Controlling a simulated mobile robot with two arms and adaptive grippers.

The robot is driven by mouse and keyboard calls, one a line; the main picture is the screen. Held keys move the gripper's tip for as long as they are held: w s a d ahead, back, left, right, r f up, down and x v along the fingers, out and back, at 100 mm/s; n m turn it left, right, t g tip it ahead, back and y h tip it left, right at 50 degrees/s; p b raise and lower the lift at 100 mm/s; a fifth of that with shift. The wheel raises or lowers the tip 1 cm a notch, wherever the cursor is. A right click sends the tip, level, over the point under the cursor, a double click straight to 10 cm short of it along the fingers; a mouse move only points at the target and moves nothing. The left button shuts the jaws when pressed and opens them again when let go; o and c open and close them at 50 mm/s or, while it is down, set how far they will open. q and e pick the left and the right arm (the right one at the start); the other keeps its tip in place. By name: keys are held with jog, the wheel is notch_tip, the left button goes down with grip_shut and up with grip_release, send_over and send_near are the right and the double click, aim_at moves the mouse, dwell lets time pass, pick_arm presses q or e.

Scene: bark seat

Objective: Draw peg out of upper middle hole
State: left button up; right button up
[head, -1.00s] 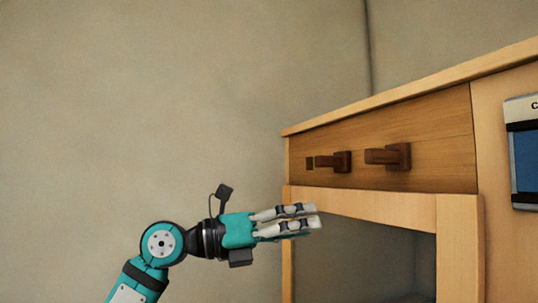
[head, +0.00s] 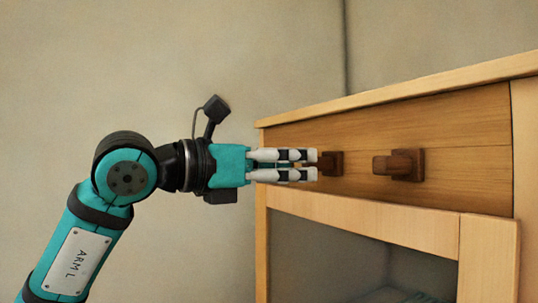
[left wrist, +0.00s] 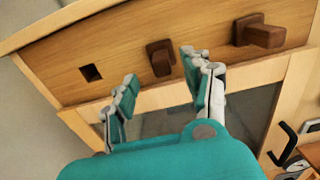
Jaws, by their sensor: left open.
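A dark brown wooden peg (head: 332,163) with a square collar sticks out of the middle of the cabinet's upper wooden panel (head: 465,130). It also shows in the left wrist view (left wrist: 160,60). My left gripper (head: 314,165) is open at the panel, and its fingers hide part of this peg in the head view. In the left wrist view the peg lies between my two fingertips (left wrist: 159,64); contact cannot be told. A second peg (head: 400,165) sits to the right. An empty square hole (left wrist: 91,72) is to the left. My right gripper is not in view.
The cabinet's top edge (head: 400,95) overhangs the panel. Below the panel is a frame rail (head: 380,220) around a dark recess (head: 330,250). A black handle (left wrist: 282,143) is at lower right in the wrist view. The space left of the cabinet is free.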

aim_at(305, 164)
pick_arm(q)
jog(key=x, duration=0.3)
jog(key=shift+s+d, duration=0.1)
jog(key=shift+d, duration=0.15)
jog(key=shift+w+d+p, duration=0.3)
jog(key=shift+w+d, duration=0.35)
jog(key=shift+d, duration=0.1)
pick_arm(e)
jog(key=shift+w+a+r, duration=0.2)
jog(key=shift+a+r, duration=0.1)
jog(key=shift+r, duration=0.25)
pick_arm(q)
jog(key=shift+c, duration=0.3)
grip_shut()
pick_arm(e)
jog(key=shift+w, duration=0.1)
pick_arm(q)
jog(key=shift+a, duration=0.1)
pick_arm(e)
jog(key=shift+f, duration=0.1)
